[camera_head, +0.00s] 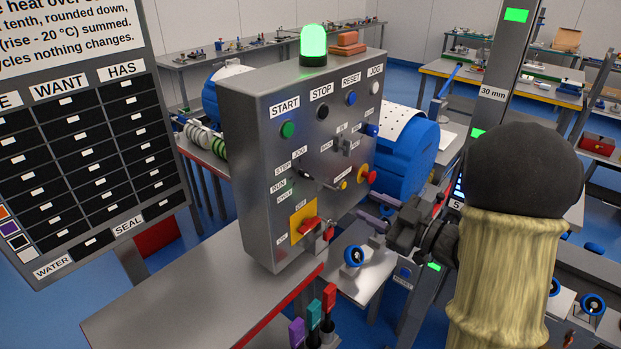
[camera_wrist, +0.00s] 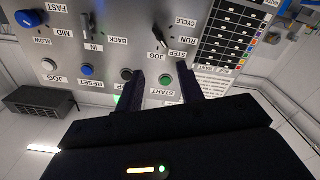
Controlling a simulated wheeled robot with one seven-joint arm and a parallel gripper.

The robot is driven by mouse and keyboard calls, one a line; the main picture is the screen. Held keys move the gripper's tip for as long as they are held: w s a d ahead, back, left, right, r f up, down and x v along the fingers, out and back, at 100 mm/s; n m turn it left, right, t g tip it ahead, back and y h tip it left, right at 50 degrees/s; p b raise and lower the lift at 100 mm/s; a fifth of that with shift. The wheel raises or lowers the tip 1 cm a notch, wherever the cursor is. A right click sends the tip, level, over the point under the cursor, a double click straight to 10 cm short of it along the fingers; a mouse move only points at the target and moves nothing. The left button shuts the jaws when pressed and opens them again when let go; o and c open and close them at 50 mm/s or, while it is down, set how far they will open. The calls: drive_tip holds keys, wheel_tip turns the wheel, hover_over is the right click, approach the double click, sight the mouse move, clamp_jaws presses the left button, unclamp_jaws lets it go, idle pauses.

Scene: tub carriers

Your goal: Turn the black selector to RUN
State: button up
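The black selector (camera_wrist: 160,42) is on the face of the grey control box (camera_head: 262,160). In the wrist view the labels JOG, STEP, RUN (camera_wrist: 188,41) and CYCLE are around it or to its right. Its dark handle is small, and I cannot tell for sure which label it points at. In the head view the selector (camera_head: 306,178) is seen at a slant beside the RUN label (camera_head: 278,187). My gripper (camera_head: 363,204) is in front of and to the right of the box, apart from it. Its two purple fingers (camera_wrist: 160,75) are spread with nothing between them.
START (camera_head: 287,130), STOP, RESET and JOG buttons line the box's top row. Coloured levers (camera_head: 313,315) stand below. A labelled board (camera_head: 80,130) is at left.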

sight(310, 177)
drive_tip(key=shift+w+a, duration=0.1)
drive_tip(key=shift+a, duration=0.05)
drive_tip(key=p+x, duration=0.6)
drive_tip(key=x, duration=1.1)
drive_tip(key=shift+w+a+r, duration=0.1)
